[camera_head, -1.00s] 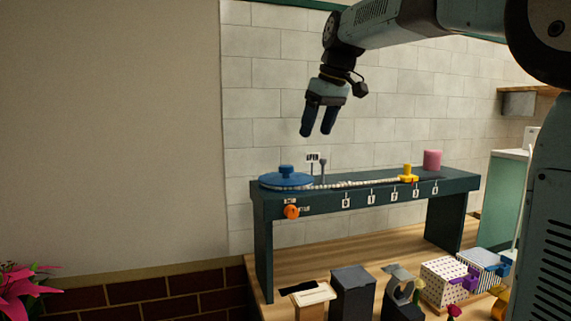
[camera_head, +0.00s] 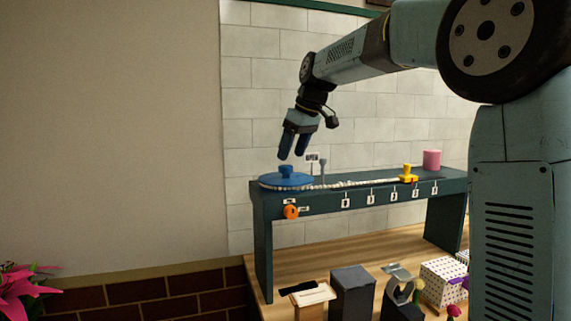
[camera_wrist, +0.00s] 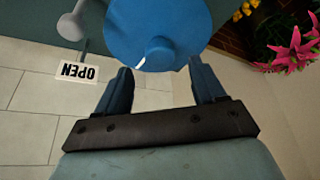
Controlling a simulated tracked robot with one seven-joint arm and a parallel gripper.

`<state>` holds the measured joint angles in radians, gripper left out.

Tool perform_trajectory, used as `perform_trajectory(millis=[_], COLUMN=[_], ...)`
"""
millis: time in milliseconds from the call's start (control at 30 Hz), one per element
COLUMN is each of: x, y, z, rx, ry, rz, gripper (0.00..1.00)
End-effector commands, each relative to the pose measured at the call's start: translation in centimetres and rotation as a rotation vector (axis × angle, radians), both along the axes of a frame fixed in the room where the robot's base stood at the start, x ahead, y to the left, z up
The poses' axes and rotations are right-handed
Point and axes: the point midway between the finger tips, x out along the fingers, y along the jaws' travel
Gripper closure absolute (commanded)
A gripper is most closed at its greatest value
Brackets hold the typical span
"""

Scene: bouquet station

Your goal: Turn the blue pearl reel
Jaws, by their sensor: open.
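My gripper (camera_head: 293,157) is open and empty, pointing down just above the reel knob. In the wrist view the reel (camera_wrist: 120,30) fills the top middle, and its knob (camera_wrist: 160,54) shows between and beyond my two open fingers (camera_wrist: 160,88).
An orange knob (camera_head: 291,212) is on the stand front. A yellow piece (camera_head: 408,174) and a pink cylinder (camera_head: 431,160) are at the right. Boxes (camera_head: 352,292) stand on the wooden table below.

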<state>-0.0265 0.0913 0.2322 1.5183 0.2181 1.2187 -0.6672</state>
Motion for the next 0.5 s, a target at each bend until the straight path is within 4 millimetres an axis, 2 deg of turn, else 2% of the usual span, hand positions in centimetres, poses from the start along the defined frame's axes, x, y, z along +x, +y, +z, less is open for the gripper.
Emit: perform_trajectory(millis=[200,500], x=[0.7,1.0], y=[1.0,1.4], z=[-2.8,-4.1], rx=[0.000,0.000], ry=[0.002,0.000], rz=[0.002,0.001], gripper=[0.31,0.31])
